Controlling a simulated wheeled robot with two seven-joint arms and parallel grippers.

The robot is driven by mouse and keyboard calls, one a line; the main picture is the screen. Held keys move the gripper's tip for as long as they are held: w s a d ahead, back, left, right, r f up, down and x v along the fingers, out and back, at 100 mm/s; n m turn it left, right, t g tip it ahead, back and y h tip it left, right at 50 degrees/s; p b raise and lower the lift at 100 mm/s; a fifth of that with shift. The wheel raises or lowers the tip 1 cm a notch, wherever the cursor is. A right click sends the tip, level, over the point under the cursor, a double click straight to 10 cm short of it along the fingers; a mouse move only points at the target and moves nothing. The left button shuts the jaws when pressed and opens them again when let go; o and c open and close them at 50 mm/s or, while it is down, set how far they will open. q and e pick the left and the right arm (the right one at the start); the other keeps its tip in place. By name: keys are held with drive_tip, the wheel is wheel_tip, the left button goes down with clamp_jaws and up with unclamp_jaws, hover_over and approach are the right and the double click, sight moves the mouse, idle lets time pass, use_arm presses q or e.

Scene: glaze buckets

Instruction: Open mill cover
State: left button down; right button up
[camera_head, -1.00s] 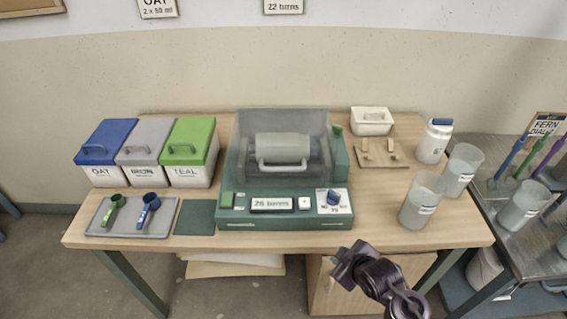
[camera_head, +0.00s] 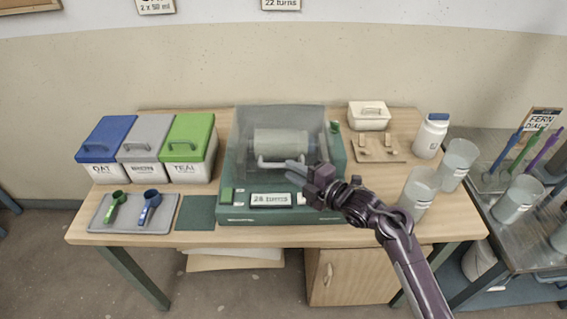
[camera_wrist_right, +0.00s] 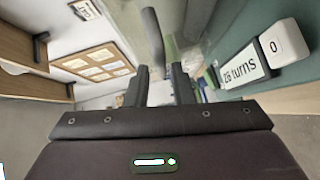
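The mill has a green base (camera_head: 235,207) and a clear grey cover (camera_head: 250,118) standing down over a pale drum (camera_head: 281,142). My left gripper is not in view.
Lidded bins (camera_head: 187,172) and a tray with scoops (camera_head: 165,215) stand left of the mill. A white tub (camera_head: 368,122), a wooden rest (camera_head: 393,156), a jar (camera_head: 430,138) and clear beakers (camera_head: 417,190) stand right. The beakers are close to my right arm.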

sight(283, 166)
drive_tip(key=shift+p+x, duration=0.3)
drive_tip(key=shift+x, duration=1.85)
drive_tip(key=shift+d, duration=0.1)
drive_tip(key=shift+c, duration=0.3)
clamp_jaws()
